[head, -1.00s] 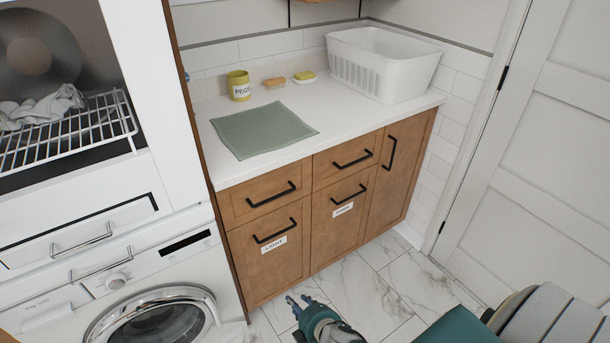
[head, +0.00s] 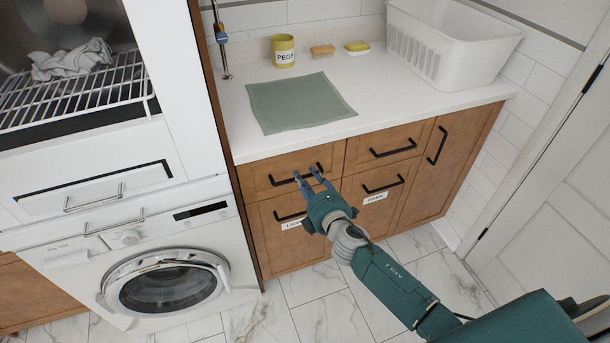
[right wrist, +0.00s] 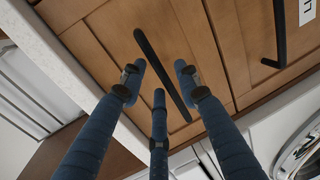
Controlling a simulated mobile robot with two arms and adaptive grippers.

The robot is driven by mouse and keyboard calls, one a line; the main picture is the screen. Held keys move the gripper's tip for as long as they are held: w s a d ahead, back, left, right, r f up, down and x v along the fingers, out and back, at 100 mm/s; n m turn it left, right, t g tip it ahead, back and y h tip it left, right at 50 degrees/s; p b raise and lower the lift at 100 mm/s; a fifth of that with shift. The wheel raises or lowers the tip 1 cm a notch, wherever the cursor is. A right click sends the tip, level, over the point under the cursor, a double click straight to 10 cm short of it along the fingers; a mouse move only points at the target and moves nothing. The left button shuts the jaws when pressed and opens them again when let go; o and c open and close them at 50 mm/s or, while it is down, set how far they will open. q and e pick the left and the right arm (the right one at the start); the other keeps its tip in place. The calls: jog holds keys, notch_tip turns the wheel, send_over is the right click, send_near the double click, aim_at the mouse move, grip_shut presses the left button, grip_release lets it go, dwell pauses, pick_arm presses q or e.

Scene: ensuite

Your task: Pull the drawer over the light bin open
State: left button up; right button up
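The drawer over the light bin (head: 256,183) is shut, flush in the wooden cabinet. Its black bar handle (head: 282,181) also crosses the middle of the right wrist view (right wrist: 152,56). Below it is the light bin front (head: 272,250), with its label partly hidden behind my gripper. My right gripper (head: 305,172) is at the drawer handle. In the right wrist view its blue fingers (right wrist: 160,79) are spread apart, with the bar running between them. Whether any finger touches the bar, I cannot tell. My left gripper is not in view.
The dark bin (head: 371,215) and another drawer (head: 405,155) lie to the right. The counter above holds a green cloth (head: 300,102), a PEGS pot (head: 284,51) and a white basket (head: 455,45). A washing machine (head: 165,280) stands left. The floor in front is clear.

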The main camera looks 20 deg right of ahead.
jog(key=shift+w+f, duration=0.15)
jog(key=shift+w, duration=1)
jog(key=c, duration=0.7)
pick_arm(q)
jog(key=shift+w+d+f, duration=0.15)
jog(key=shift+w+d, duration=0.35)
pick_arm(e)
grip_shut()
jog(key=shift+f, duration=0.1)
